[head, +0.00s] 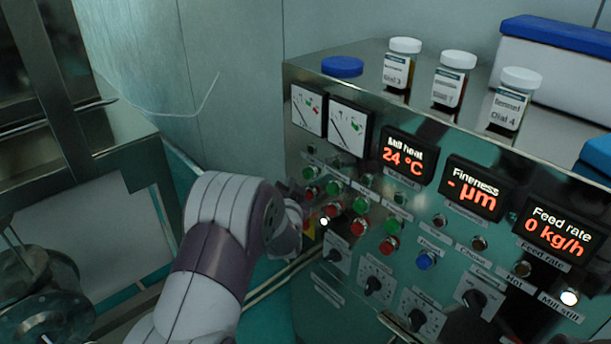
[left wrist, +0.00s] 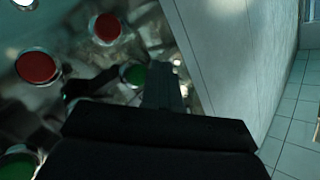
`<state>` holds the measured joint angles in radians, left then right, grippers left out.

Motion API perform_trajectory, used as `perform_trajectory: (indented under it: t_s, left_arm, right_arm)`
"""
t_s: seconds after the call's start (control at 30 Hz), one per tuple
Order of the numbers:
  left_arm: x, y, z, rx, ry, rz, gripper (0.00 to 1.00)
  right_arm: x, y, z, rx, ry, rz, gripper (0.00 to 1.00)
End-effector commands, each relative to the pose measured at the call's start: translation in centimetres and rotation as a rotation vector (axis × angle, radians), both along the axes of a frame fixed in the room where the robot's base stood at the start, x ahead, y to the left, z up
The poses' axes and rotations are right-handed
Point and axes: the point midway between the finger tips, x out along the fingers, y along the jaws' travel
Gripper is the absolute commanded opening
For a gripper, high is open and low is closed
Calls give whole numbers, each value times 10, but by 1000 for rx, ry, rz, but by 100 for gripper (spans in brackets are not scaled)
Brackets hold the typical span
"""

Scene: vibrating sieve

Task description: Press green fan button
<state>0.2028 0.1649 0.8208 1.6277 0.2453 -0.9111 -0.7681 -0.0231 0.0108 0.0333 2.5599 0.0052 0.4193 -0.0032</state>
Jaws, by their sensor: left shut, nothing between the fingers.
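The steel control panel (head: 440,225) has a row of green buttons above a row of red ones. The leftmost green button (head: 312,172) is at the panel's left end. Its small label is too blurred to read, so I cannot tell which button is the fan's. My left gripper (head: 299,197) is shut and empty, close to the panel's left end by the leftmost buttons. In the left wrist view, the gripper's dark finger (left wrist: 166,88) is just right of a green button (left wrist: 132,75). I cannot tell whether they touch. My right gripper is not in view.
Red buttons (head: 358,228), a blue button (head: 426,260) and several black dials (head: 373,285) are close by. Displays read 24 °C, - µm and 0 kg/h. Capped jars (head: 398,68) stand on top. Metal machinery (head: 45,305) is at lower left.

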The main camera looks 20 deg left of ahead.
Motion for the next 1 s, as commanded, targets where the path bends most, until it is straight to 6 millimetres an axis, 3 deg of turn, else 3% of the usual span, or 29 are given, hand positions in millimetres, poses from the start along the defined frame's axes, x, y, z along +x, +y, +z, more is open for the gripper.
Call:
perform_trajectory:
  t_s: [0.23, 1.0]
  left_arm:
    - [12, -5, -1, -1, 1, -2, 0]
    - [12, -5, 0, -1, 0, -1, 0]
  right_arm:
    - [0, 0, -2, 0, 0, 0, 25]
    - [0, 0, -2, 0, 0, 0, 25]
